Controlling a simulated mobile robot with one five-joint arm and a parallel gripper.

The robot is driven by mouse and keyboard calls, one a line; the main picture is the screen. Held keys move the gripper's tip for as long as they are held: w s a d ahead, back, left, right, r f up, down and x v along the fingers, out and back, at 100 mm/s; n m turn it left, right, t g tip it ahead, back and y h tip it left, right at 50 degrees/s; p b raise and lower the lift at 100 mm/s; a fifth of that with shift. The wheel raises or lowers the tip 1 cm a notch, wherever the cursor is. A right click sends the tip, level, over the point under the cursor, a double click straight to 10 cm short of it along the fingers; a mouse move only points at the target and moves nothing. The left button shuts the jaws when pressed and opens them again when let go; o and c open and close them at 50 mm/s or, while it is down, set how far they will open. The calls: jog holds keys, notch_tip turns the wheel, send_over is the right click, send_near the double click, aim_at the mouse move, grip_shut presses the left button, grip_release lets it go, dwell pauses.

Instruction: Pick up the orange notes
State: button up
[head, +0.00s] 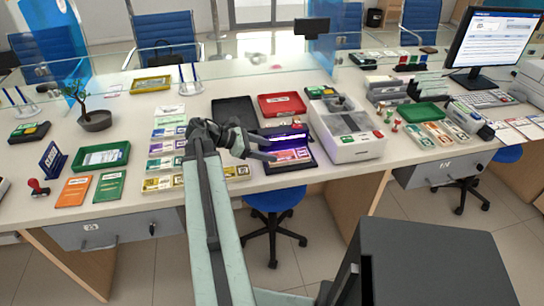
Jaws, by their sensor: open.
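My gripper (270,147) is open, with its fingers pointing right over the front of a dark device with a violet-lit slot (284,138). Pinkish-orange notes (291,155) lie on the front of that device, just right of the fingertips. I see nothing between the fingers. Several rows of banded notes in different colours lie left of my arm, among them a thin orange-looking row (168,132) and a yellow row at the front (158,183). My arm hides part of these rows. I cannot tell for sure which are the orange notes.
A grey-white counting machine (346,146) stands right of the gripper. Black (234,112) and red (282,105) trays lie behind it. An orange folder (73,191), green folder (110,186) and red stamp (37,187) are at left. A glass screen runs along the back.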

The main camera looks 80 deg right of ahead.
aim_at(288, 155)
jog(key=b+x, duration=0.4)
jog(key=x, duration=0.3)
jog(key=shift+d+f, duration=0.1)
jog(key=shift+f, duration=0.2)
jog(key=shift+s+d, duration=0.1)
jog(key=shift+s, duration=0.1)
jog(key=shift+r, duration=0.1)
jog(key=shift+c, duration=0.3)
